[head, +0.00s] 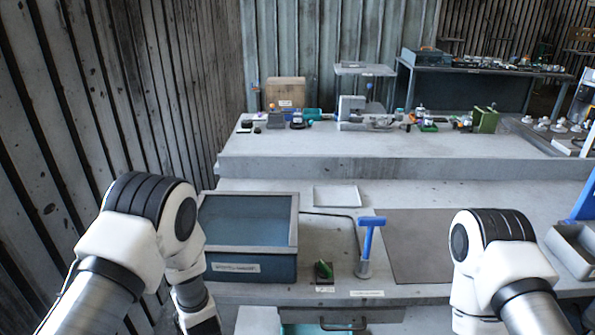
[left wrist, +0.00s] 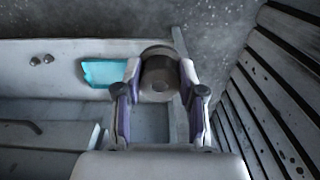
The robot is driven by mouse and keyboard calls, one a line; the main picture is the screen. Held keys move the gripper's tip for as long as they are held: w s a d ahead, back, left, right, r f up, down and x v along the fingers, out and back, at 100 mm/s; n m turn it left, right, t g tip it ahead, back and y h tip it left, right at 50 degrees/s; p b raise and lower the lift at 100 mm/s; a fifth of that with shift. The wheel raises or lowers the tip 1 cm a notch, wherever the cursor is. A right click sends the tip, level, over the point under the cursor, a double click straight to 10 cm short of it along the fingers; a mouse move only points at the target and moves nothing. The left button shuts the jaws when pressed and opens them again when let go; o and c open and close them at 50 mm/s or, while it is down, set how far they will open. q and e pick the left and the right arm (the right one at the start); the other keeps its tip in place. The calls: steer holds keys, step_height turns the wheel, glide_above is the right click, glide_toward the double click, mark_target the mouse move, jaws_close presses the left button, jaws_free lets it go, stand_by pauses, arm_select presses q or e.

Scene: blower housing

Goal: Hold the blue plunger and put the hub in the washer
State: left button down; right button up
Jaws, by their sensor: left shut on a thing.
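A blue T-handled plunger (head: 370,240) stands upright in a small grey holder at the front of the bench. The washer appears to be the dark blue box (head: 237,267) with a grey rim and a label on its front. Its top shows a flat bluish surface; I cannot tell whether that is a lid or liquid. In the left wrist view my left gripper (left wrist: 160,80) is shut on a dark round metal part, which looks like the hub (left wrist: 158,76). The hub is hidden in the head view. My right gripper is out of view, below the picture.
A dark mat (head: 405,245) lies right of the plunger, and a white tray (head: 337,196) behind. A blue-green piece (left wrist: 105,73) shows left of the hub. A corrugated wall is at left.

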arm_select(q)
steer(key=shift+a, duration=0.15)
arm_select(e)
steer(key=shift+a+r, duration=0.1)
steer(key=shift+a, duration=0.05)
arm_select(q)
steer(key=shift+w+d+r+m, duration=0.2)
steer(key=shift+w+r+m, duration=0.1)
steer(key=shift+r, duration=0.1)
arm_select(e)
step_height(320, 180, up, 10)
steer(key=p, duration=0.9)
steer(key=shift+p, duration=0.35)
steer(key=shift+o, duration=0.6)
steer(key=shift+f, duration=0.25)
arm_select(q)
steer(key=w+d+r+m, duration=0.1)
steer(key=w+r+m, duration=0.2)
steer(key=r+m, duration=0.3)
steer(key=w+d+r+m, duration=0.1)
steer(key=w+r+m, duration=0.3)
steer(key=r, duration=0.9)
steer(key=w+d+r+m, duration=0.1)
steer(key=w+r+m, duration=0.2)
steer(key=r+m, duration=0.7)
steer(key=shift+w, duration=0.35)
